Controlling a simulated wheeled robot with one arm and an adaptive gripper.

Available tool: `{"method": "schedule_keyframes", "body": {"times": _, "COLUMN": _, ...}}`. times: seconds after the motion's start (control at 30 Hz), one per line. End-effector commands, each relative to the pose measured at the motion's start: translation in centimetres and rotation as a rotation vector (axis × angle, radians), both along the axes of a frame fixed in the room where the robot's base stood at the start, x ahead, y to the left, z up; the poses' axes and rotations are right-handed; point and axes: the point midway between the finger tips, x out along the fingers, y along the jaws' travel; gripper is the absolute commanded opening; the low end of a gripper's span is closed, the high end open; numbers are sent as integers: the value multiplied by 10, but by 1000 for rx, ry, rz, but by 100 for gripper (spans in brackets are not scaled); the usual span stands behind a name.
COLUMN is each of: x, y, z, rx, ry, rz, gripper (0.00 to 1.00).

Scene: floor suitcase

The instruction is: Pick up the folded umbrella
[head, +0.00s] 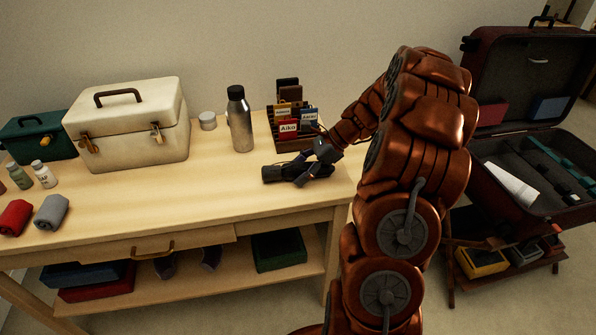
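A short black bundle, which looks like the folded umbrella (274,174), lies on the wooden table's right part, in front of the card rack. My gripper (305,176) is at its right end, reaching down from the right. The dark fingers overlap the bundle in the picture and blend with it. I cannot tell whether they are closed on it or only around it. The bundle appears to rest on the tabletop. Its right end is partly hidden by the gripper.
A wooden rack with cards (288,128) stands just behind the gripper, and a steel bottle (239,120) stands to its left. A cream toolbox (130,130) is farther left. An open suitcase (530,180) sits on a stand at right. The table's front middle is clear.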

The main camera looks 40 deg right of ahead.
Motion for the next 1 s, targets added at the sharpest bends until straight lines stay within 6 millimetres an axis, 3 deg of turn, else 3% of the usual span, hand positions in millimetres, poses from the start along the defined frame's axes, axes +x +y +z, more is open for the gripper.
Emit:
{"method": "schedule_keyframes", "body": {"times": 0.07, "x": 0, "y": 0, "z": 0, "rx": 0, "ry": 0, "rz": 0, "gripper": 54}}
{"method": "schedule_keyframes", "body": {"times": 0.53, "x": 0, "y": 0, "z": 0, "rx": 0, "ry": 0, "rz": 0, "gripper": 5}}
{"method": "schedule_keyframes", "body": {"times": 0.83, "x": 0, "y": 0, "z": 2, "rx": -1, "ry": -1, "rz": 0, "gripper": 4}}
{"method": "schedule_keyframes", "body": {"times": 1.0, "x": 0, "y": -1, "z": 16, "rx": -2, "ry": -2, "rz": 0, "gripper": 4}}
